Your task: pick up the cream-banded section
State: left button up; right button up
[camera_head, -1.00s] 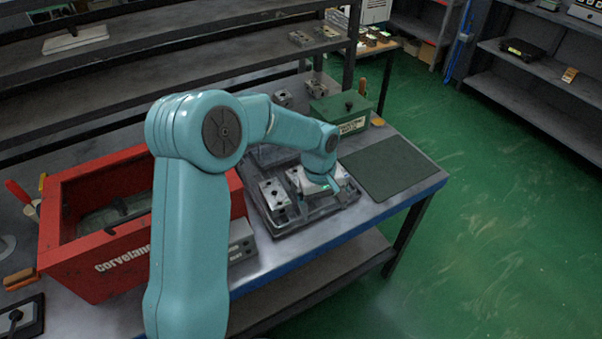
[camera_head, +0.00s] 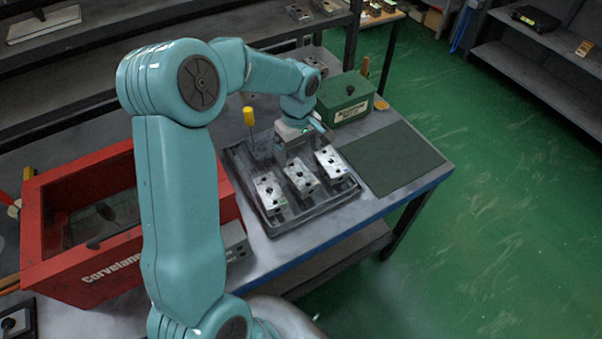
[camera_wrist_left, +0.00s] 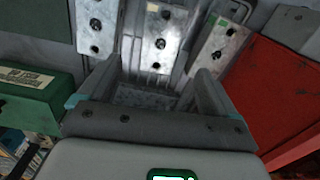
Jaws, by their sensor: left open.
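Three pale metal valve blocks sit side by side in a dark tray (camera_head: 290,226): a left one (camera_head: 269,190), a middle one (camera_head: 301,175) and a right one (camera_head: 331,163). My left gripper (camera_head: 297,142) is over the tray's back part, behind the blocks. Its fingers (camera_wrist_left: 152,88) are apart with nothing held between them. My right gripper is out of view.
A green box (camera_head: 347,103) stands behind the tray, to the right. A yellow-handled tool (camera_head: 249,117) stands at the tray's back left. A red bin (camera_head: 105,262) is at left. A dark mat (camera_head: 392,158) lies clear at right.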

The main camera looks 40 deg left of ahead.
aim_at(300, 174)
pick_arm(q)
jog(key=f, duration=0.4)
jog(key=shift+s, duration=0.4)
jog(key=f, duration=0.1)
jog(key=f+p, duration=0.1)
jog(key=f, duration=0.1)
jog(key=f+p, duration=0.1)
jog(key=f, duration=0.1)
jog(key=shift+w+d, duration=0.2)
jog(key=shift+d, duration=0.1)
jog(key=shift+f, duration=0.25)
jog(key=shift+w, duration=0.1)
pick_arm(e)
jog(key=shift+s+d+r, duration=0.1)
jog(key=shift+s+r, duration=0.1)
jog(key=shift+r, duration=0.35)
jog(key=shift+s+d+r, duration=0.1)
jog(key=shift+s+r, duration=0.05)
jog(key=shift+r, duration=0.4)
pick_arm(q)
jog(key=shift+d, duration=0.1)
jog(key=c, duration=1.3)
jog(key=shift+c, duration=0.6)
jog(key=shift+r, duration=0.1)
